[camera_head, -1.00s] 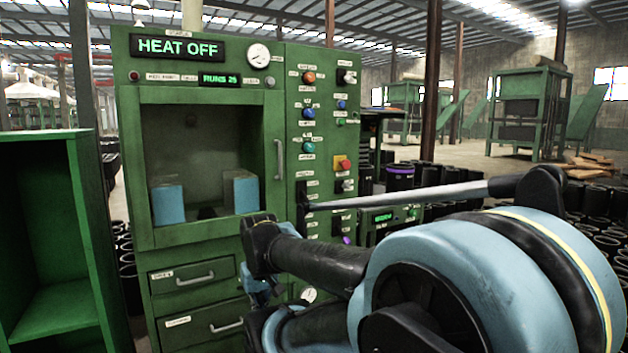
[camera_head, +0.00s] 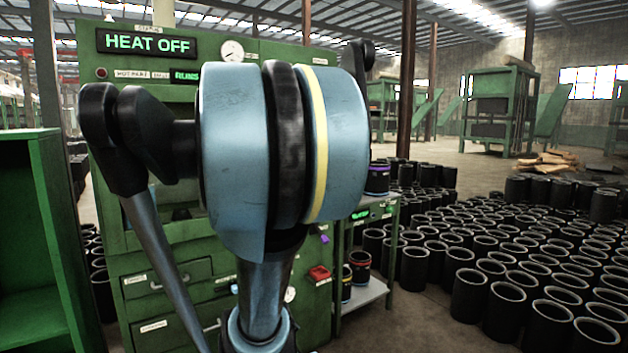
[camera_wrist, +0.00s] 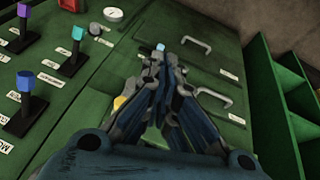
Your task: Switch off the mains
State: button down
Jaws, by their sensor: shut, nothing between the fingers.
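The green machine cabinet (camera_head: 112,258) stands ahead with a lit "HEAT OFF" sign (camera_head: 147,43). My arm hides most of its control panel in the head view. A red block-shaped control (camera_head: 319,273) and a purple knob (camera_head: 325,239) show low on its right side. The wrist view shows black levers with a purple knob (camera_wrist: 95,28), a teal knob (camera_wrist: 78,33) and a blue knob (camera_wrist: 25,81). I cannot read which control is the mains. My gripper (camera_wrist: 160,62) is shut and empty, over the cabinet front between the levers and drawer handles. A yellow part (camera_wrist: 119,102) shows partly behind it.
A round gauge (camera_wrist: 113,15) and drawer handles (camera_wrist: 217,96) are near my gripper. An open green shelf unit (camera_head: 25,215) stands at the left. A small side table (camera_head: 365,293) and many black sleeves (camera_head: 470,297) fill the right. Some floor shows between them.

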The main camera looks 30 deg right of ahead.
jog(key=w+d+r+n+h, duration=0.1)
jog(key=w+d+r, duration=0.5)
jog(key=d, duration=0.4)
jog(key=w+d+r+n+t+h, duration=0.1)
jog(key=w+d+r+h, duration=0.1)
jog(key=w+d+r, duration=0.4)
jog(key=w+d+r+n+t+h, duration=0.1)
jog(key=w+d+r, duration=0.5)
jog(key=d, duration=0.9)
jog(key=w, duration=0.3)
jog(key=shift+d+n+h, duration=0.3)
jog(key=shift+d+n, duration=0.05)
jog(key=shift+n, duration=0.05)
jog(key=s+d+x, duration=0.1)
jog(key=s+x, duration=0.1)
jog(key=x, duration=1)
jog(key=shift+w+d+f, duration=0.25)
jog(key=shift+d+f, duration=0.1)
jog(key=shift+f, duration=0.25)
jog(key=shift+a, duration=0.2)
